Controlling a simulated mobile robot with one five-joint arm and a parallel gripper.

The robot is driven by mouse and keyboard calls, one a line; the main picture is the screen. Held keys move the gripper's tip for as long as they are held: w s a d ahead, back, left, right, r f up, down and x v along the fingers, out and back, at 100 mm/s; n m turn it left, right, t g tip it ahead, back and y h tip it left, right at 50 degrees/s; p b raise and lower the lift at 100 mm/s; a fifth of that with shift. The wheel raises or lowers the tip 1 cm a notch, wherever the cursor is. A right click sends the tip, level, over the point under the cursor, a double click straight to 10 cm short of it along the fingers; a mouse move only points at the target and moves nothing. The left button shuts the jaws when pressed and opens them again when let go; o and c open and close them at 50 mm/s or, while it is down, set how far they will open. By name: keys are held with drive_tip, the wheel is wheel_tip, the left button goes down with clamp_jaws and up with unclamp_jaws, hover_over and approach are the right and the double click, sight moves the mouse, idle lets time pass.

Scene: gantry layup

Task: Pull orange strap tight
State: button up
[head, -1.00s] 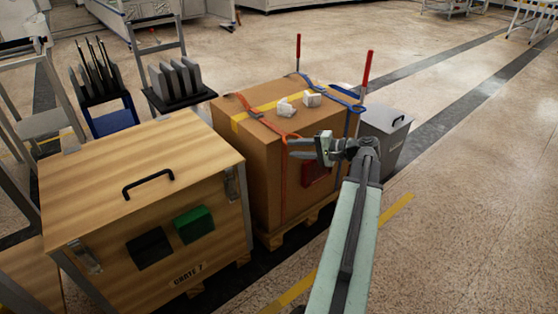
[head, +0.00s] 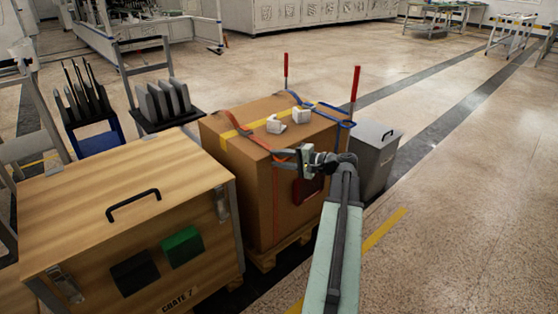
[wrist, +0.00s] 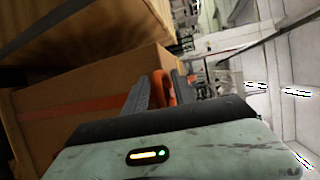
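The orange strap (head: 275,200) runs over the top of the brown carton (head: 240,185) and down its front face. Its orange loop-shaped end (head: 282,157) is at the carton's front top edge. My gripper (head: 281,159) is at this end, coming from the right. In the wrist view the orange end (wrist: 160,88) is between the two grey fingers of my gripper (wrist: 165,85). The fingers are apart, with the orange piece filling most of the gap; I cannot tell whether they press on it. The strap on the carton also shows in the wrist view (wrist: 75,105).
A wooden crate (head: 90,205) with a black handle stands at left. A grey bin (head: 375,155) stands right of the carton. Open floor (head: 460,220) lies at right.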

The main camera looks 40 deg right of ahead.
clamp_jaws()
drive_tip(key=shift+s, duration=0.1)
drive_tip(key=shift+a, duration=0.15)
idle(1.1)
